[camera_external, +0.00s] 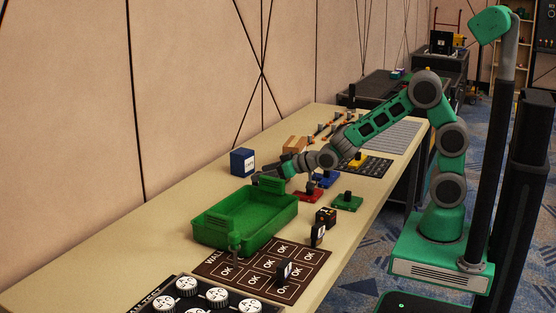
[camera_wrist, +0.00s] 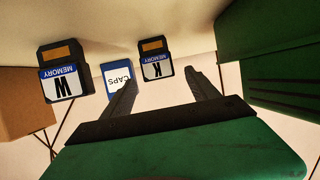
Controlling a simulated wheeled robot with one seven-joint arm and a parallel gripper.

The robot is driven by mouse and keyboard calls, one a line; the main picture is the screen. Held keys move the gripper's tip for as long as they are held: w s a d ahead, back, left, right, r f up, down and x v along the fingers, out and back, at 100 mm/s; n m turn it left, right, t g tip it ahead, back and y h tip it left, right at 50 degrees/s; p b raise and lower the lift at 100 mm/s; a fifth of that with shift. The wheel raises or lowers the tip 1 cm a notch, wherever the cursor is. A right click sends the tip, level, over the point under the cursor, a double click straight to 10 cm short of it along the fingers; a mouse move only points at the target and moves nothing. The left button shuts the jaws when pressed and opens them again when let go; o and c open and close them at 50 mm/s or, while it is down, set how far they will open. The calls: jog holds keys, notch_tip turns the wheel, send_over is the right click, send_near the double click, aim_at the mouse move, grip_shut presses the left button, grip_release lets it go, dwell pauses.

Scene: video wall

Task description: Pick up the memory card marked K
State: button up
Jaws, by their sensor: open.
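The memory card marked K (camera_wrist: 156,61) is black with a blue and white label and a tan patch. In the wrist view it appears upside down, beyond my gripper (camera_wrist: 162,77), whose two dark fingers are apart with nothing between them. The card lies ahead of the gap, near the left finger. A second memory card (camera_wrist: 64,72), with a letter that looks like an inverted M, is farther left. In the external view my gripper (camera_external: 264,178) is low over the table, behind the green bin; I cannot make out the two cards there.
The green bin (camera_external: 245,230) is close beside my gripper; its wall fills the right of the wrist view. A blue CAPS box (camera_external: 242,161) stands behind, near the wall.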

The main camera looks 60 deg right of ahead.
jog(key=shift+x, duration=1.15)
jog(key=shift+c, duration=0.4)
jog(key=c, duration=1.4)
